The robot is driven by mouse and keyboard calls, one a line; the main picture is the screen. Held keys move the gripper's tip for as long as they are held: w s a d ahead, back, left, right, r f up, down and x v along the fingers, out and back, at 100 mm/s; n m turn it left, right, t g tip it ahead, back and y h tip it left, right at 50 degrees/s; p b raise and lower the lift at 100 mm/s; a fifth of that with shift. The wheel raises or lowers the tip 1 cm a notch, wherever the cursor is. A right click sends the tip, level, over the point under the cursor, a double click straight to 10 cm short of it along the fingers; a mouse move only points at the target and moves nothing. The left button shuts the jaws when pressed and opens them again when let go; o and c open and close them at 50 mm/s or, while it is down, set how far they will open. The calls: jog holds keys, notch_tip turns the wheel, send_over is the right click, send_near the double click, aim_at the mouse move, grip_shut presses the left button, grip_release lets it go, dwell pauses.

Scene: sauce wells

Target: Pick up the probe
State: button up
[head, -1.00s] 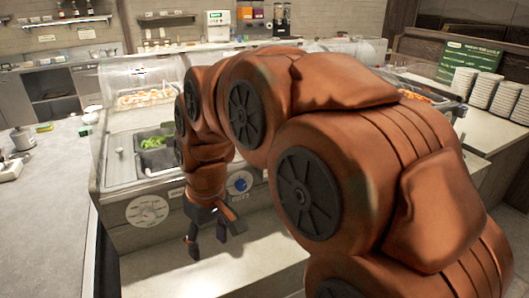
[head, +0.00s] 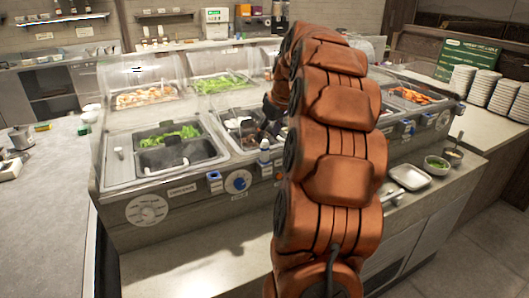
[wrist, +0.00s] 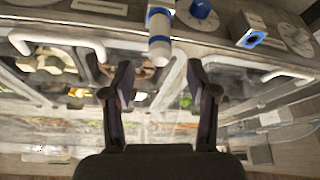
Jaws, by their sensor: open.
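The probe looks to be the white and blue cylinder (wrist: 159,42) at the top middle of the wrist view. In the head view it stands at the front edge of the sauce counter (head: 264,151), just left of my arm. My gripper (wrist: 160,76) is open, its two dark fingers apart with nothing held between them. The probe lies beyond the fingertips in the wrist view, roughly in line with the gap. In the head view my gripper shows only as a dark part (head: 271,112) above the wells, mostly hidden by my arm.
Wells with greens (head: 180,133) and glass guards line the counter. Blue knobs (wrist: 201,9) and a blue-ringed square fitting (wrist: 249,36) sit beside the probe. A metal tray (head: 409,177) and a bowl of greens (head: 436,165) stand at right. The front ledge at left is clear.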

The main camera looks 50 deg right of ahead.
aim_at(263, 147)
jog(key=shift+p+x, duration=1.35)
jog(key=shift+x, duration=2.15)
jog(key=shift+s, duration=0.1)
jog(key=shift+c, duration=0.3)
grip_shut()
